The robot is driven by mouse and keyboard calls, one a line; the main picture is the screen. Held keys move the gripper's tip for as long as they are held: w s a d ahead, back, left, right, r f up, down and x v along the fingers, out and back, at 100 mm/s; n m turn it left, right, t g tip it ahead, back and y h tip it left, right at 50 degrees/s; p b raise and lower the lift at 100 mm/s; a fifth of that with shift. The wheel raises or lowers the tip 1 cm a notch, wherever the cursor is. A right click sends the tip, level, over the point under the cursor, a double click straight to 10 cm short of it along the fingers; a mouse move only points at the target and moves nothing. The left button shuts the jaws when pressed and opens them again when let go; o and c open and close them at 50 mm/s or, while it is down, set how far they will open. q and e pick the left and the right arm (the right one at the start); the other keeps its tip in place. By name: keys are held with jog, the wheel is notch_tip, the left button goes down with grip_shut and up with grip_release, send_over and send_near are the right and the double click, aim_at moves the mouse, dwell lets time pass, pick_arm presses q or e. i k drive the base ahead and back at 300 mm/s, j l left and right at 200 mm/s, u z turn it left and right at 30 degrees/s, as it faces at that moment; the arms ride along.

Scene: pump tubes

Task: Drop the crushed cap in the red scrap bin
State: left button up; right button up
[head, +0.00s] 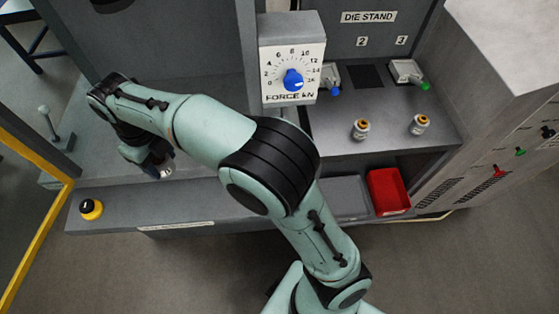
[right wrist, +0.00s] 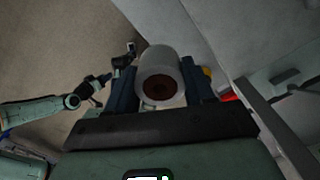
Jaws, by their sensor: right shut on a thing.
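My right gripper (head: 163,167) is over the grey bench's front ledge at the left in the head view, partly hidden by its own wrist. In the right wrist view its two dark blue fingers (right wrist: 158,88) are shut on a pale, silvery cylinder with a dark brown hollow end, which I take to be the crushed cap (right wrist: 160,64). A bit of this metal piece shows below the fingers in the head view (head: 167,173). The red scrap bin (head: 388,192) sits in a recess at the right, well away from the gripper. My left gripper (right wrist: 122,60) appears small in the right wrist view, its jaws unclear.
A force dial box (head: 292,57) with a blue knob stands mid-bench. Two small metal pieces with orange tops (head: 361,129) stand on the die stand shelf. A yellow rail (head: 36,160) runs along the left.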

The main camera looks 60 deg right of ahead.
aim_at(387, 201)
jog(key=k+l+z, duration=0.1)
jog(key=k, duration=0.3)
jog(key=k+l+z, duration=0.15)
jog(key=k+l, duration=0.15)
jog(key=k+l+z, duration=0.1)
jog(key=l, duration=0.3)
jog(key=k+l, duration=0.25)
jog(key=l, duration=0.15)
jog(key=k+l+z, duration=0.15)
jog(key=l, duration=0.2)
jog(key=k+l+z, duration=0.1)
jog(key=l, duration=0.3)
